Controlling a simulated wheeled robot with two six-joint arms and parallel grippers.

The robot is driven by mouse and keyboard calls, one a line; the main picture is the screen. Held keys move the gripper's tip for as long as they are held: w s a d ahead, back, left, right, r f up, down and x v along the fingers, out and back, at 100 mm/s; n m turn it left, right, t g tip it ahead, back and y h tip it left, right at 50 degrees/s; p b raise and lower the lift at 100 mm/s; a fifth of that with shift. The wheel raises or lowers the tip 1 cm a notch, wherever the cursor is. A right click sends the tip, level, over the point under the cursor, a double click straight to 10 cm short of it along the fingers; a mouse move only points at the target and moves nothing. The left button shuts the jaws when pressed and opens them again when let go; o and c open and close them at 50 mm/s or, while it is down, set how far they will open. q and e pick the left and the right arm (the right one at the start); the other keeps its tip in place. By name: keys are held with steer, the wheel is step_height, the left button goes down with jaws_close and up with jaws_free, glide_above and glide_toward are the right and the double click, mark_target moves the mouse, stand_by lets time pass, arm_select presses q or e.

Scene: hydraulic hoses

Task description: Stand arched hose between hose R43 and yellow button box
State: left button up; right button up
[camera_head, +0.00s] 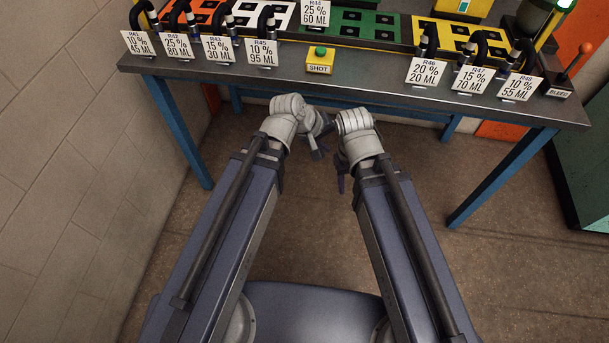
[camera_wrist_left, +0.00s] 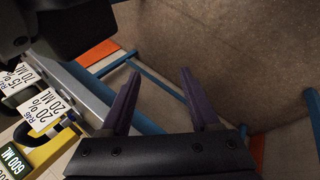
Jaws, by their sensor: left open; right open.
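The black arched hose R43 (camera_head: 219,19) stands at the back left of the bench behind its card "R43 15% 30 ML" (camera_head: 217,50). The yellow button box (camera_head: 319,67), marked SHOT with a green button, sits near the bench's front edge. Between them stands a black arched hose (camera_head: 266,20) behind card R45 (camera_head: 262,54). My left gripper (camera_wrist_left: 160,73) is open and empty, its purple fingers apart over the floor in the left wrist view. My right gripper (camera_head: 341,182) is open, below the bench's front edge, partly hidden by its wrist.
More arched hoses with cards stand left, and cards R46 (camera_head: 427,72), R47 (camera_head: 472,80) and R48 (camera_head: 518,87) stand right. Coloured trays with square holes, including a green one (camera_head: 385,32), lie behind. A BLEED lever box (camera_head: 559,90) is at the right end. Bare bench (camera_head: 365,68) lies right of the button box.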

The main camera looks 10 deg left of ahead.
arm_select(q)
steer(key=s+a+f+m+g+y, duration=0.4)
steer(key=s+a+m+y, duration=0.2)
steer(key=s, duration=0.4)
steer(key=shift+a+m+y, duration=0.25)
steer(key=shift+m+y, duration=0.35)
steer(key=shift+m, duration=0.6)
steer(key=shift+s+r, duration=0.1)
